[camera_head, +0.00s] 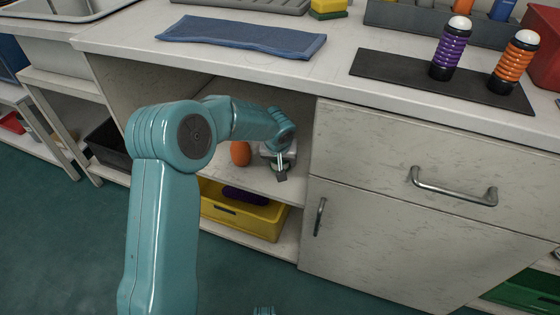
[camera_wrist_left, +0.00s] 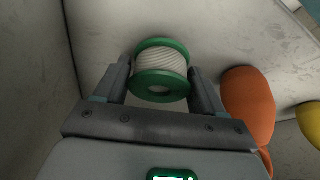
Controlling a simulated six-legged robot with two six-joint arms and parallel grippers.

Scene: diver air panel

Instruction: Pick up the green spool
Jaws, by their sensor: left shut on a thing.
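The green spool (camera_wrist_left: 160,84) has green flanges and pale cord wound between them. In the left wrist view it sits between the two fingers of my left gripper (camera_wrist_left: 160,72), which is shut on it. In the head view my left arm reaches into the open cabinet compartment below the counter, with the left gripper (camera_head: 281,168) over the shelf. The spool is not clear there, and I cannot tell whether it still touches the shelf.
An orange object (camera_wrist_left: 248,105) stands right of the gripper, also in the head view (camera_head: 240,153), with a yellow one (camera_wrist_left: 312,114) beyond. A yellow bin (camera_head: 265,222) sits below the shelf. A closed drawer (camera_head: 400,150) is to the right, with the counter above (camera_head: 330,75).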

